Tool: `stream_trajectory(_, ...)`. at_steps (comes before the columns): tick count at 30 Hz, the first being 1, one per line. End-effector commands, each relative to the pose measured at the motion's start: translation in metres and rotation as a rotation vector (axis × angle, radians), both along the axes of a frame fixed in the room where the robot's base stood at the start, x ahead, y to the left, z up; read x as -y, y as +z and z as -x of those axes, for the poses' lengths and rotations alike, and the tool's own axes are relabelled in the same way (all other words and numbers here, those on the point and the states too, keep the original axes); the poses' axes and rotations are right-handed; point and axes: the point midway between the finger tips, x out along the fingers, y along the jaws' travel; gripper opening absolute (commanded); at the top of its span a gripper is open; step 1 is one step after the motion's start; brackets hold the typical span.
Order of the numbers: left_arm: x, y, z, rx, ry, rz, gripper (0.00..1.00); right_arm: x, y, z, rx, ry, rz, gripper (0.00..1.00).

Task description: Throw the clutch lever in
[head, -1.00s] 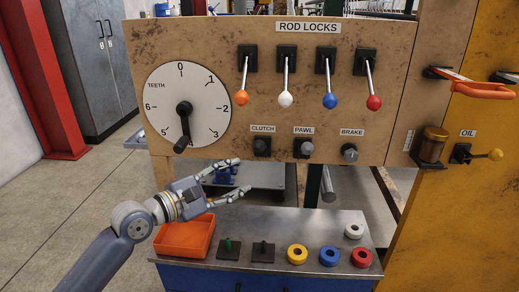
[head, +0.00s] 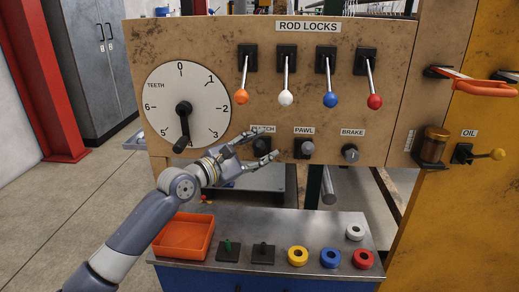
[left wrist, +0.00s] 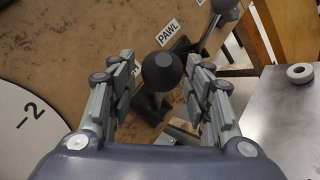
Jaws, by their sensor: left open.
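The clutch lever (head: 262,145) has a dark round knob and sits under the CLUTCH label on the tan panel, partly covered by my left gripper (head: 266,143). In the left wrist view the black knob of the clutch lever (left wrist: 161,72) stands between the two open fingers of my left gripper (left wrist: 161,66), with a gap on each side. Its base plate is mostly hidden behind the knob. My right gripper is not in view.
The grey-knobbed pawl lever (head: 307,147) is close on the right, then the brake lever (head: 350,153). The TEETH dial (head: 181,106) is on the left and several rod lock levers hang above. Below, an orange tray (head: 183,253) and coloured rings stand on a metal-topped bench (head: 310,225).

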Motion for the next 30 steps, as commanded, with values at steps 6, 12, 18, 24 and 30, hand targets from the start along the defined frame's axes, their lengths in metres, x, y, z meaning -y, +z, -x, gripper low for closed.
stream_trajectory(6,0.0007,-0.0002,-0.001,-0.001,0.001,0.0,0.46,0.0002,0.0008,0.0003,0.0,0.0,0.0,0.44)
stream_trajectory(12,0.0007,-0.0002,-0.0007,0.0,0.0,0.0,0.12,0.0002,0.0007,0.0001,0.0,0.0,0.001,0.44)
stream_trajectory(18,0.0006,-0.0001,-0.0007,0.0,0.0,0.0,0.0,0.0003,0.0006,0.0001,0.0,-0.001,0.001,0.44)
stream_trajectory(24,0.0006,-0.0001,-0.0007,0.0,0.0,0.0,0.0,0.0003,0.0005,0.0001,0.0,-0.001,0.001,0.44)
stream_trajectory(30,0.0006,-0.0005,-0.0005,0.002,0.0,0.0,0.0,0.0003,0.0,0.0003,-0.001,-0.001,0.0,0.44)
